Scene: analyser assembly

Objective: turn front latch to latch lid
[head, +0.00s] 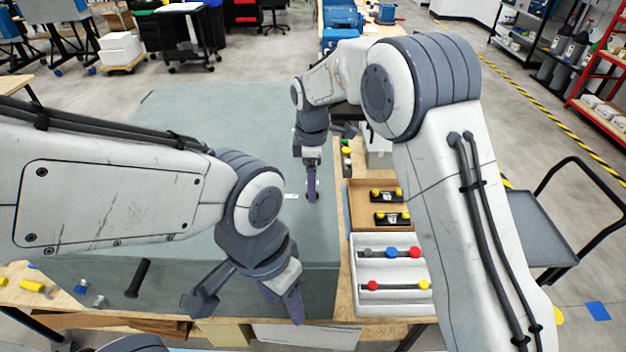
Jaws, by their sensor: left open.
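No latch or lid can be clearly made out in the head view. A large flat grey-green surface (190,115) fills the middle, with a darker strip (200,325) along its near side. I cannot tell whether it is a mat or part of the analyser. A small pale piece (291,196) lies on it beside my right gripper (312,198), which points down. Its fingers overlap in view, so its opening is hidden. My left gripper (283,308) hangs over the near strip, fingers apart and empty.
A wooden tray (361,215) and a white tray (342,272) with coloured-ended rods stand right of the surface. A black cylinder (138,278) and small yellow pieces (33,286) lie at the near left. A cart (525,215) stands at right.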

